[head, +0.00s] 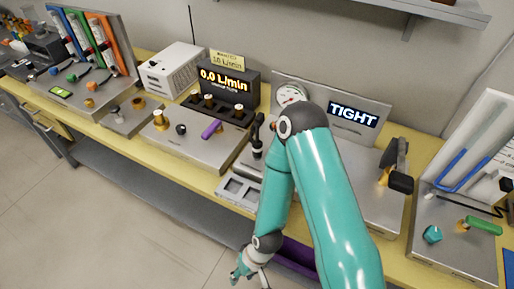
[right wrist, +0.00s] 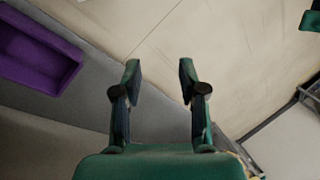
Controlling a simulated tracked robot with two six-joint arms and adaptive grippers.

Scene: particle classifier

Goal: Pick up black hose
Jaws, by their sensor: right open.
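Which thing is the black hose is hard to tell. A thin black curved line (head: 470,203) lies on the right-hand station, near a green-handled part (head: 483,225). An upright black piece (head: 257,140) stands at the middle station, left of my right arm. My right gripper (head: 250,275) hangs low in front of the bench in the head view, apart from both. In the right wrist view its two fingers (right wrist: 159,80) are spread with nothing between them. My left gripper is not seen in the head view.
The yellow bench (head: 205,178) carries several metal stations, a display reading 0.0 L/min (head: 222,83) and a TIGHT sign (head: 353,114). A purple bin (right wrist: 65,72) sits on the grey lower shelf near my right gripper. The floor in front is clear.

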